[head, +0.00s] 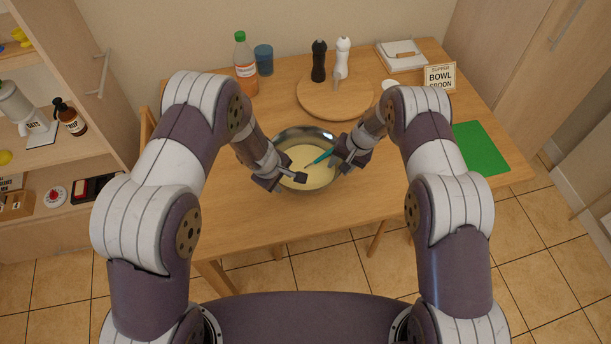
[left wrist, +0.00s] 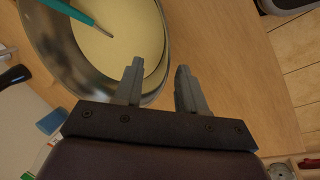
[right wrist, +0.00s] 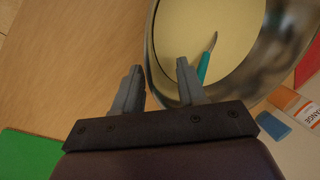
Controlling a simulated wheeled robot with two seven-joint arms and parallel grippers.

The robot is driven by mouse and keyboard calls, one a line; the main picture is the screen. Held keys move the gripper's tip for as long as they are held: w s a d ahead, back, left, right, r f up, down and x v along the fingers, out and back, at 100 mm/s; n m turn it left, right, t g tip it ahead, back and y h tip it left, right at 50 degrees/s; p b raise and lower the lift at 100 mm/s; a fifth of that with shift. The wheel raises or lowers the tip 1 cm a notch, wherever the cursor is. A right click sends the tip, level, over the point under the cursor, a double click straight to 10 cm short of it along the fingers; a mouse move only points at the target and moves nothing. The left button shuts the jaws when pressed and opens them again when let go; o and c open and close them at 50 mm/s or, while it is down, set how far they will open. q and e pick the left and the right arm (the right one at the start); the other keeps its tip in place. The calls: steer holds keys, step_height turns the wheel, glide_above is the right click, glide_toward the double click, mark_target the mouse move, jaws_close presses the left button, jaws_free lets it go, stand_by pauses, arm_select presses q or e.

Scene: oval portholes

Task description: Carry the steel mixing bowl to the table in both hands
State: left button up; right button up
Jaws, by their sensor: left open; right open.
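The steel mixing bowl (head: 307,185) stands on the wooden table in the middle of the head view. It holds a pale yellow batter and a spoon with a teal handle (head: 319,159). My left gripper (head: 289,183) is open at the bowl's left side; in the left wrist view the bowl's rim (left wrist: 150,98) lies by one finger. My right gripper (head: 346,158) is open at the right side; in the right wrist view the bowl's wall (right wrist: 157,80) passes between its fingers. Contact with the rim cannot be told for either gripper.
The table (head: 220,215) has a round board (head: 335,103) with a black and a white mill at the back. An orange bottle (head: 245,70) and blue cup (head: 264,60) stand back left. A sign (head: 440,77) and green mat (head: 480,148) are right. The front left is clear.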

steer(key=shift+r, duration=0.1)
arm_select(q)
steer(key=v, duration=0.9)
arm_select(e)
steer(key=v, duration=1.2)
arm_select(q)
steer(key=shift+s, duration=0.1)
steer(key=s+a+r+m+y, duration=0.1)
steer(key=s+a+r+m, duration=0.4)
steer(key=s, duration=0.3)
steer(key=s+a+r+m+g+y, duration=0.1)
steer(key=s+a+r+m, duration=0.4)
steer(key=s, duration=0.4)
step_height(320, 180, up, 2)
steer(key=shift+r+m+g, duration=0.1)
steer(key=shift+m+g, duration=0.2)
steer(key=shift+m, duration=0.3)
arm_select(e)
steer(key=s+d+r+n+h, duration=0.1)
steer(key=s+r, duration=0.5)
steer(key=s, duration=0.6)
steer(key=s+d+r+n+h, duration=0.2)
steer(key=s+r, duration=0.4)
steer(key=s, duration=0.7)
steer(key=shift+d+n+h, duration=0.3)
steer(key=shift+d+n, duration=0.1)
steer(key=shift+d, duration=0.45)
